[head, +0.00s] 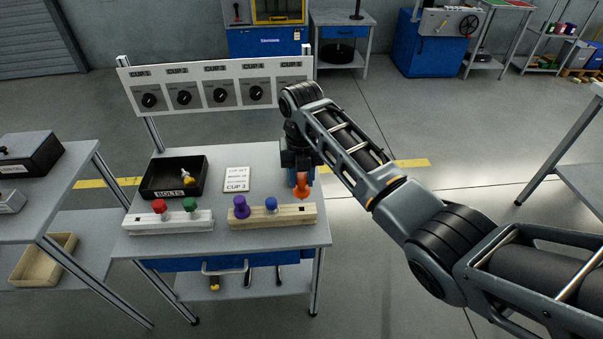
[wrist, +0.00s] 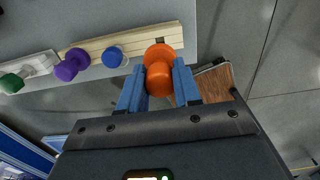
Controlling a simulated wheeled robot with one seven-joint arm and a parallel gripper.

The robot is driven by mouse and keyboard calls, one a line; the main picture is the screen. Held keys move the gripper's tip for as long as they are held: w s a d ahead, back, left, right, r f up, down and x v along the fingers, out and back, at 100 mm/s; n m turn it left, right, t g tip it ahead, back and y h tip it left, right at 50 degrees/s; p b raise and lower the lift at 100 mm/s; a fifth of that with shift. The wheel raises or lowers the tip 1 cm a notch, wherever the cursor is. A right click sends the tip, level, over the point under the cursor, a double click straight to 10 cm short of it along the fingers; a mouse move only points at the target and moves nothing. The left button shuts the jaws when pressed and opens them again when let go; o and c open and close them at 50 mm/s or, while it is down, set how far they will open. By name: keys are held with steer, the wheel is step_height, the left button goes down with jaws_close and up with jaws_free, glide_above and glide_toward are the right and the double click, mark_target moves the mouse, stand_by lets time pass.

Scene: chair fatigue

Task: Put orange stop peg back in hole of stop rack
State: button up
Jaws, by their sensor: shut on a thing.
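The orange stop peg (head: 301,188) is between the blue fingers of my gripper (head: 301,178). In the wrist view, the peg (wrist: 159,78) is gripped by both fingers (wrist: 158,88). It hangs by the right end of a pale wooden rack (head: 285,219), which holds a purple peg (head: 241,207) and a blue peg (head: 271,204). In the wrist view, a small dark spot, perhaps a hole, shows on the rack (wrist: 136,42) just beyond the orange peg. The peg's lower end is partly hidden, so I cannot tell whether it touches the rack.
A white rack (head: 150,226) with red (head: 159,206) and green (head: 190,204) pegs stands left of the wooden rack. A black bolts tray (head: 150,180) and a cup card (head: 237,177) lie behind. A panel with dials (head: 203,85) rises at the table's back.

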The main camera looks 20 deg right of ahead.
mark_target(301, 195)
steer(key=shift+f+b, duration=0.6)
steer(key=shift+f, duration=0.75)
steer(key=shift+p, duration=0.55)
stand_by(0.7)
steer(key=shift+f+b, duration=1.4)
steer(key=shift+f, duration=0.65)
steer(key=o, duration=1)
steer(key=shift+o, duration=0.2)
steer(key=shift+r, duration=0.1)
steer(key=shift+r, duration=3.85)
